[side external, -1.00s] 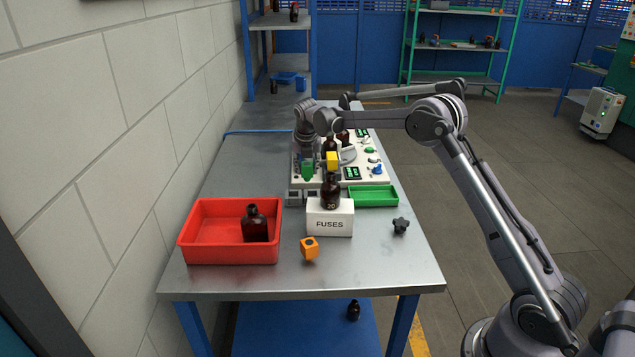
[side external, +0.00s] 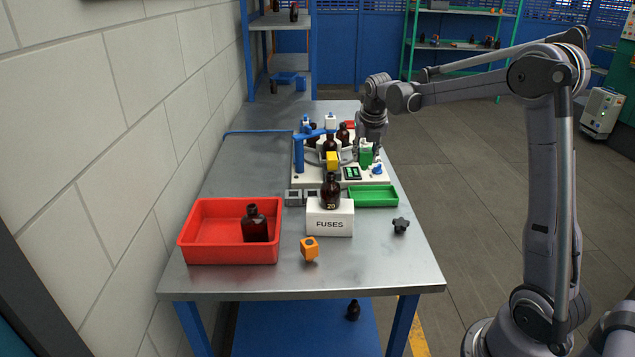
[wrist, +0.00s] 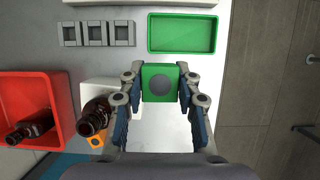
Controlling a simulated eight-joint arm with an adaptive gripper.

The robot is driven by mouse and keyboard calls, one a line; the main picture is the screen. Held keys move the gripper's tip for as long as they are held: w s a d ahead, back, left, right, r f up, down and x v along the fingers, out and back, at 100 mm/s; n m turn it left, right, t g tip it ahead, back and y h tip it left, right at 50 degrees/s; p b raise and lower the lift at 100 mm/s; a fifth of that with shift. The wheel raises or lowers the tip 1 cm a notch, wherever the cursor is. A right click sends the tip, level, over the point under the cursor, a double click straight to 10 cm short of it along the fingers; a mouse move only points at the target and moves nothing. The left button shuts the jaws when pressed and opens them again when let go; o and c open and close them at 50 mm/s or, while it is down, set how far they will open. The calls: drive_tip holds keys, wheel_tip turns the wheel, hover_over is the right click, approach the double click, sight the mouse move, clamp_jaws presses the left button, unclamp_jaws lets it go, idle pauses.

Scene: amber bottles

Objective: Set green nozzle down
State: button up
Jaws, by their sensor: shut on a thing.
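The green nozzle (side external: 366,158) is held in my gripper (side external: 365,146), at the right side of the white machine in the side view. In the wrist view the nozzle (wrist: 160,83) is a green block with a grey round centre, between the two fingers of my gripper (wrist: 160,80). The fingers are shut on its sides. It appears raised above the machine's panel; any gap beneath it is hard to judge. The empty green tray (side external: 373,203) lies in front of the machine and shows above the nozzle in the wrist view (wrist: 151,34).
The white machine (side external: 383,181) carries amber bottles and a blue post (side external: 298,156). An amber bottle (side external: 331,192) stands at the FUSES box (side external: 330,224). A red bin (side external: 200,253) holds another bottle. An orange block (side external: 309,249) and black knob (side external: 401,225) lie on the table.

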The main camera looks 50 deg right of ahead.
drive_tip(key=s+a+f, duration=0.2)
drive_tip(key=s+a, duration=0.1)
drive_tip(key=s, duration=1)
drive_tip(key=s+a+f, duration=0.2)
drive_tip(key=s+a, duration=0.1)
drive_tip(key=s, duration=0.9)
drive_tip(key=w+a+f, duration=0.2)
drive_tip(key=w, duration=0.1)
drive_tip(key=w+a+f, duration=0.2)
drive_tip(key=a, duration=0.1)
drive_tip(key=w+a+f, duration=0.2)
drive_tip(key=w+f, duration=0.1)
drive_tip(key=shift+w+a, duration=0.2)
drive_tip(key=shift+w, duration=0.15)
drive_tip(key=shift+f, duration=2.05)
drive_tip(key=shift+f, duration=0.2)
drive_tip(key=o, duration=1.1)
drive_tip(key=shift+c, duration=0.2)
drive_tip(key=shift+r, duration=0.15)
